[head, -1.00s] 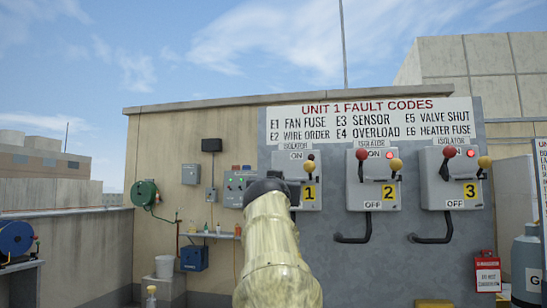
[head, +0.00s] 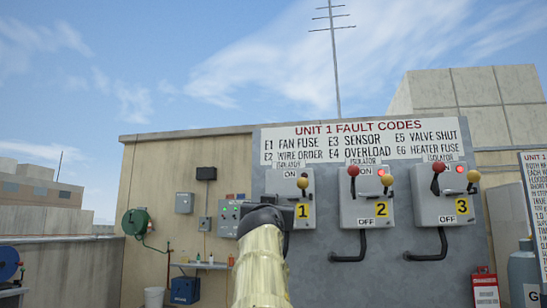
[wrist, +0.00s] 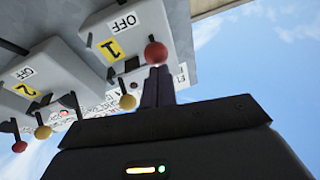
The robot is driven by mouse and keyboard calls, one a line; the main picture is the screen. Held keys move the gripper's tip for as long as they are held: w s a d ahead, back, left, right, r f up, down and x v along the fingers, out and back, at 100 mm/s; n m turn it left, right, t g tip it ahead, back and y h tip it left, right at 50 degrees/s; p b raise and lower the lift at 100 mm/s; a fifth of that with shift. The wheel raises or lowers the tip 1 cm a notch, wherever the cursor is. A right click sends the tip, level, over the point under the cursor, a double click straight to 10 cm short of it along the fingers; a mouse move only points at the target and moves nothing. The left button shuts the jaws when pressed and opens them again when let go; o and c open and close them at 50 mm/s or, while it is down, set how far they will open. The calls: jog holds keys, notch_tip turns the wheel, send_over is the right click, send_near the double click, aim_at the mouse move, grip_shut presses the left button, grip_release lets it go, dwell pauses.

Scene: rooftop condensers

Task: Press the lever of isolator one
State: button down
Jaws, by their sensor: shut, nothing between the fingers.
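Isolator one (head: 284,184) is a grey box with a yellow "1" label on the grey panel. A yellow knob (head: 303,182) shows at its right side. In the head view its red-knobbed lever is hidden behind my arm. The wrist view, upside down, shows a red knob (wrist: 155,53) beside box one (wrist: 95,22), close to the "OFF" label. My gripper (wrist: 157,72) is shut and empty, its dark fingertips right at this red knob. I cannot tell whether they touch. The yellow knob (wrist: 127,101) is to their left.
Isolator two (head: 362,198) and isolator three (head: 440,197) stand to the right, with red knobs up near "ON" and red lights lit. Dark conduits bend below them. A fault-code sign (head: 366,140) is above.

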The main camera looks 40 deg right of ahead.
jog(key=s+a+b, duration=0.6)
jog(key=s+a, duration=0.2)
jog(key=a, duration=0.1)
jog(key=shift+s+a+b, duration=0.3)
jog(key=shift+b, duration=0.1)
jog(key=shift+a, duration=0.1)
jog(key=shift+s, duration=0.15)
jog(key=shift+s+r, duration=0.1)
